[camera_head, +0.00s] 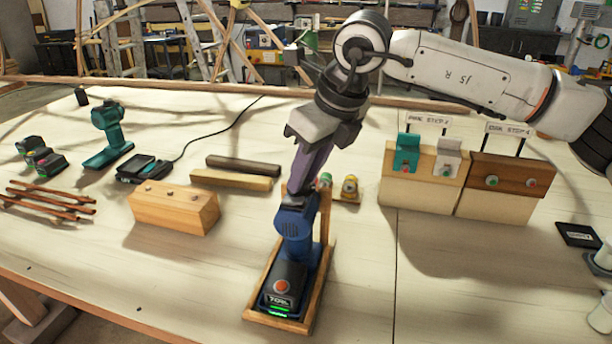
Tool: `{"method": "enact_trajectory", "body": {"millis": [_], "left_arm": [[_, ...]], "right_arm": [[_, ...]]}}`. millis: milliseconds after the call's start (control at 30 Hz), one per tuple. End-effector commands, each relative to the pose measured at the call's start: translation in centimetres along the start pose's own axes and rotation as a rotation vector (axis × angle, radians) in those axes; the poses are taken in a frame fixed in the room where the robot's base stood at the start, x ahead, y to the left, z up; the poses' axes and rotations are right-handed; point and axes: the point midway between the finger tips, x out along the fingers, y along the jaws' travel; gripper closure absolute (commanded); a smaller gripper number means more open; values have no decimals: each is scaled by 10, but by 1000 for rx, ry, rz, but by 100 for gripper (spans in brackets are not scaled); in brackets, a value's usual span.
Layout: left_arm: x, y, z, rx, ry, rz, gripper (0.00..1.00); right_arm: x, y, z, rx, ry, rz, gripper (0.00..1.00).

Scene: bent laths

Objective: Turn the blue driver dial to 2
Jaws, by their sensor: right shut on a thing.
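The blue driver (295,223) stands upright in a narrow wooden tray (316,312) near the front middle of the bench. Its dark base faces me, with an orange-red button, a label and a green light. My right gripper (298,190) comes down from above and is shut on the top end of the driver. The dial and its setting cannot be made out; the gripper's fingers cover the driver's top. My left gripper is not in view.
A wooden block (174,208) and two laths (231,180) lie left of the driver. A teal driver (107,135), a black charger (145,168) and reddish sticks (50,199) are further left. Labelled wooden stands (420,191) are at right. The front right bench is mostly clear.

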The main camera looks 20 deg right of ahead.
Motion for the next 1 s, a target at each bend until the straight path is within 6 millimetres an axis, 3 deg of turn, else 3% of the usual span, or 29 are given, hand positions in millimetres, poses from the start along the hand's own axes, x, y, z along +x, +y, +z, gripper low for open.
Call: {"method": "enact_trajectory", "body": {"millis": [400,1000], "left_arm": [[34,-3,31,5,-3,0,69],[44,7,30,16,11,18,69]], "right_arm": [[4,4,0,289,-5,-121,99],[0,6,3,558,-5,-231,99]]}}
